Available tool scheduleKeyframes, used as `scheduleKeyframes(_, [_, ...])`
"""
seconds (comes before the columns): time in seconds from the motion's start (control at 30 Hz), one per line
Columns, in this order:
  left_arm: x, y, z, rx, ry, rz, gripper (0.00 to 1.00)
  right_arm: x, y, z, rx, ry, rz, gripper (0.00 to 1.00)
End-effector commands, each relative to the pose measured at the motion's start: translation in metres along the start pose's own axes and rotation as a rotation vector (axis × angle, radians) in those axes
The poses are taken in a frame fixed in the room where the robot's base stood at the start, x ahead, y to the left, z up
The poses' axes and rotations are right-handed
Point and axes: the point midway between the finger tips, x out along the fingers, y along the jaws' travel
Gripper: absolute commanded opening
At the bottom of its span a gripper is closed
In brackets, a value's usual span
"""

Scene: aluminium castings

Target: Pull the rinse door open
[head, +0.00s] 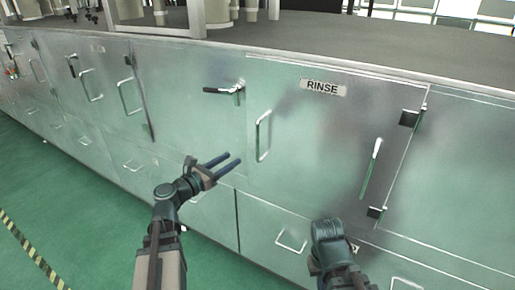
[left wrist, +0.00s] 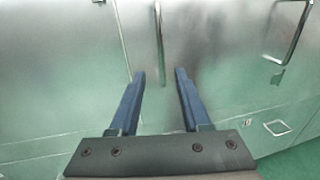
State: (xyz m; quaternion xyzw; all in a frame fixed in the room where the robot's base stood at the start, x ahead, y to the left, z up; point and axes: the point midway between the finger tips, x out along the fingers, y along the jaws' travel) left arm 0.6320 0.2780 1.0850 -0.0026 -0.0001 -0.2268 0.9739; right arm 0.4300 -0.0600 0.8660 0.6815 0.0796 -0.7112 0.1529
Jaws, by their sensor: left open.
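The rinse door (head: 320,150) is a brushed metal panel that looks shut in its cabinet front, with a RINSE label (head: 323,87) near its top. Its upright bar handle (head: 263,136) is on its left side. A black latch lever (head: 223,90) lies level at the upper left seam, pointing left. My left gripper (head: 233,158) is open and empty, to the left of and below the handle. In the left wrist view the handle (left wrist: 158,28) shows ahead, between and beyond the open fingers (left wrist: 160,73). My right arm's end (head: 332,243) is low before the drawers; its fingers are not discernible.
Dark hinges (head: 410,118) are on the door's right edge. A slanted bar (head: 371,168) stands on the door's right side. Drawers with bar handles (head: 291,241) lie below. A grey worktop (head: 300,38) runs above. Green floor (head: 75,210) is clear at left.

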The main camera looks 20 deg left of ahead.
Motion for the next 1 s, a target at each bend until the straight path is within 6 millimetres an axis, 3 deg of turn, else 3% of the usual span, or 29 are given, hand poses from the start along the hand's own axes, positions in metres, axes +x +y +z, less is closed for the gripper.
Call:
scheduleKeyframes(0.23, [0.016, 0.001, 0.001, 0.001, 0.000, -0.003, 0.47, -0.001, 0.000, 0.000, 0.000, 0.000, 0.000, 0.00])
scheduleKeyframes(0.7, [0.107, 0.000, 0.000, 0.004, 0.000, -0.004, 0.47, -0.001, 0.000, 0.000, 0.000, 0.000, 0.000, 0.00])
scheduleKeyframes(1.0, [0.136, -0.001, 0.000, 0.005, 0.000, -0.002, 0.47, -0.001, 0.000, 0.000, 0.000, 0.000, 0.000, 0.00])
